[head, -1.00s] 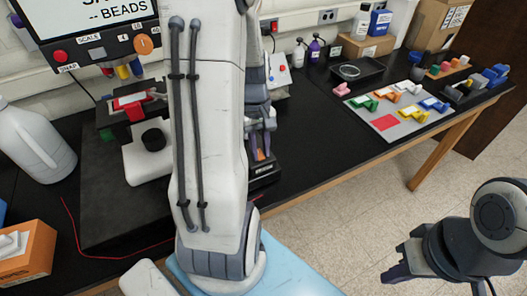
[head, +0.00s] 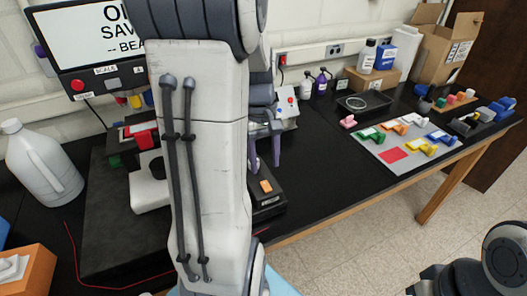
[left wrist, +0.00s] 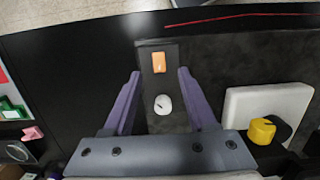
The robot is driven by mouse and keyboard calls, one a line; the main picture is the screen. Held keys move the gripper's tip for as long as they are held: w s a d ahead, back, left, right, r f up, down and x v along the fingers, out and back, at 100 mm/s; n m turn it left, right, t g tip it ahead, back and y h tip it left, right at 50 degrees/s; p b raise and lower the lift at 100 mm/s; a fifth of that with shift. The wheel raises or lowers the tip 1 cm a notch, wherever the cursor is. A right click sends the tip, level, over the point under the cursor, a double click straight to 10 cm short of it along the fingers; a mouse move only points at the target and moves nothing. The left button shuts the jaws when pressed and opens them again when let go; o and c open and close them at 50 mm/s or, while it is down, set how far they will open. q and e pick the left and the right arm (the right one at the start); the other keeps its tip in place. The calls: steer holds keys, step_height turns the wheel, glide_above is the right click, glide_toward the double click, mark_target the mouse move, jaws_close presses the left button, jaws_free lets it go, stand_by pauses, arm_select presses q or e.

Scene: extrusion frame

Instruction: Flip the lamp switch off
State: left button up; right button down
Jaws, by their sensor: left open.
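An orange rocker switch (head: 265,186) sits on top of a small black box (head: 268,204) on the bench; I take it to be the lamp switch. In the left wrist view the switch (left wrist: 158,62) is at the far end of the box top, with a white knob (left wrist: 163,104) nearer. My left gripper (head: 265,150) is open and empty above the box. In the wrist view its purple fingertips (left wrist: 159,76) straddle the box, apart from the switch. Whether the switch is on or off cannot be told. Only part of my right arm shows at the lower right; its fingers are out of view.
A white instrument (head: 150,192) stands on a dark slab left of the box. A screen panel (head: 85,45) is behind it and a white jug (head: 45,165) at the left. A grey board (head: 403,150) with coloured pieces lies right. Bench between is mostly clear.

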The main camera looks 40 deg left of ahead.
arm_select(q)
steer(key=shift+a+r, duration=0.15)
steer(key=shift+r, duration=0.7)
steer(key=shift+a+r, duration=0.1)
steer(key=shift+r, duration=0.75)
steer(key=s+d+f+m, duration=0.1)
steer(key=s+d+m, duration=0.1)
steer(key=d+m, duration=0.75)
steer(key=s+d+f+m, duration=0.15)
steer(key=d+m, duration=0.35)
steer(key=d, duration=0.9)
steer(key=s+d+m, duration=0.6)
steer(key=s, duration=0.1)
steer(key=shift+s+f+t, duration=0.3)
steer(key=shift+s+f, duration=0.05)
steer(key=shift+c, duration=0.6)
steer(key=shift+a, duration=0.15)
